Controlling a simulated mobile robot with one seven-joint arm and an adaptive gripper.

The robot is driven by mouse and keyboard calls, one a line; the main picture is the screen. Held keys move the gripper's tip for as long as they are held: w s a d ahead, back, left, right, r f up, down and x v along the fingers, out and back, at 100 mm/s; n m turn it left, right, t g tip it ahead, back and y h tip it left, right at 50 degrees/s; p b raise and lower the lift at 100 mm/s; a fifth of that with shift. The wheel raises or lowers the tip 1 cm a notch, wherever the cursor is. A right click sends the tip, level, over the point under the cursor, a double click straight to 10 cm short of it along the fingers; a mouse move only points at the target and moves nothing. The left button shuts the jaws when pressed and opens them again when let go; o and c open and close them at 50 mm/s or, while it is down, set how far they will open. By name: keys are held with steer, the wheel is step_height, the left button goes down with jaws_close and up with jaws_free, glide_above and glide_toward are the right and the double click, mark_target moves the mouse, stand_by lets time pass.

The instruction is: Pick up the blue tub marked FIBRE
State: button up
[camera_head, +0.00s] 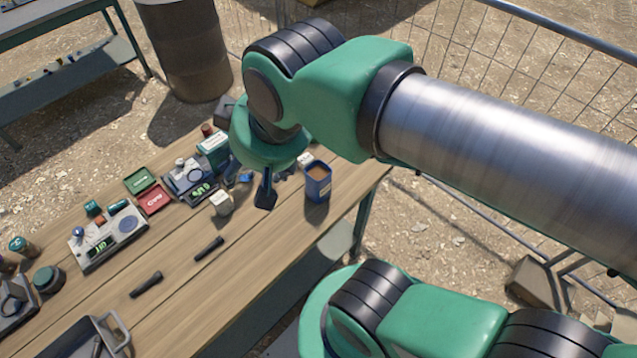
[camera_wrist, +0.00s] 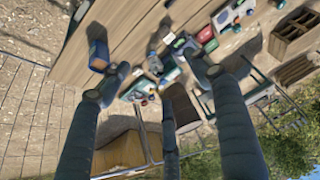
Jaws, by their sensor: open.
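The blue tub (camera_head: 317,184) stands upright near the right end of the wooden table, open at the top with brown contents and a pale label on its side; I cannot read the marking. In the wrist view the tub (camera_wrist: 98,56) shows at upper left, just outside the left finger. My gripper (camera_head: 250,187) is open and empty over the table, to the left of the tub with a gap between them. Its spread fingers (camera_wrist: 162,76) also show in the wrist view. The arm hides part of the table behind the gripper.
A small white block (camera_head: 221,203) stands left of my gripper. Digital scales (camera_head: 108,238), red and green trays (camera_head: 154,199) and other small items crowd the table's left and back. Two dark rods (camera_head: 209,248) lie in front. A mesh fence (camera_head: 490,60) stands behind.

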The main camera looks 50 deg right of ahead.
steer(key=shift+o, duration=0.4)
steer(key=shift+w+d, duration=0.1)
steer(key=g+p, duration=0.1)
steer(key=g, duration=0.5)
glide_above(319, 173)
steer(key=s+a, duration=0.3)
step_height(319, 173, down, 24)
steer(key=f, duration=0.1)
steer(key=shift+w+d+r, duration=0.15)
steer(key=shift+w+r, duration=0.1)
steer(key=shift+f, duration=0.15)
step_height(319, 173, down, 8)
steer(key=shift+f+b, duration=0.15)
steer(key=shift+b, duration=0.5)
steer(key=shift+f, duration=0.1)
